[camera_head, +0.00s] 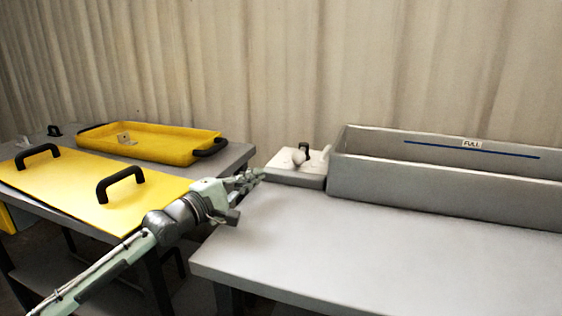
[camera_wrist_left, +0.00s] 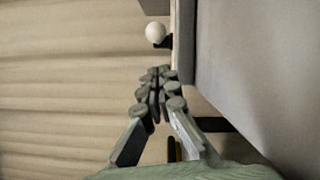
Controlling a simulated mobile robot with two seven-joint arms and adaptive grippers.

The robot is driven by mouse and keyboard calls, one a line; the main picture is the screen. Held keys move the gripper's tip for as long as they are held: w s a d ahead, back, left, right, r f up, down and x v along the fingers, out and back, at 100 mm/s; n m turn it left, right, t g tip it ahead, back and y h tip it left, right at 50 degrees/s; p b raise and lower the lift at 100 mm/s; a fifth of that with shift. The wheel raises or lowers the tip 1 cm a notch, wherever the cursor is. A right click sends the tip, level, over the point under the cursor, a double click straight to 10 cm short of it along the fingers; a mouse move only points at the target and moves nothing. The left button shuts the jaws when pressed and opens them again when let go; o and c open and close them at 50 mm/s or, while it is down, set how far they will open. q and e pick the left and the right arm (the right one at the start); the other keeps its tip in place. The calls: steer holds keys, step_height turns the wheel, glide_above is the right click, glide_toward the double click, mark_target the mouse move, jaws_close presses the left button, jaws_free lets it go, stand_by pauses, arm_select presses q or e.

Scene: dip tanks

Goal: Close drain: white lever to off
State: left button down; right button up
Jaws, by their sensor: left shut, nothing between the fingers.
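The drain lever's white round knob (camera_head: 298,157) stands on a pale box (camera_head: 293,175) at the left end of the grey tank (camera_head: 440,185). A small black upright part is just right of the knob. My left gripper (camera_head: 254,176) is shut and empty at the table's left edge, a little left of the box. In the left wrist view the white knob (camera_wrist_left: 155,32) is just beyond the closed fingertips (camera_wrist_left: 159,72), with a visible gap. I cannot read any on or off marking. My right gripper is not in view.
The grey table top (camera_head: 390,240) before the tank is clear. The tank has a blue line and a FULL label (camera_head: 472,143). On the left table are a yellow lid (camera_head: 75,188) with black handles and a yellow tray (camera_head: 165,143). A gap separates the tables.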

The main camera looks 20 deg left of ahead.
mark_target(281, 170)
arm_select(q)
steer(key=x, duration=0.9)
steer(key=shift+w, duration=0.2)
steer(key=shift+w+d, duration=0.25)
steer(key=shift+w, duration=0.05)
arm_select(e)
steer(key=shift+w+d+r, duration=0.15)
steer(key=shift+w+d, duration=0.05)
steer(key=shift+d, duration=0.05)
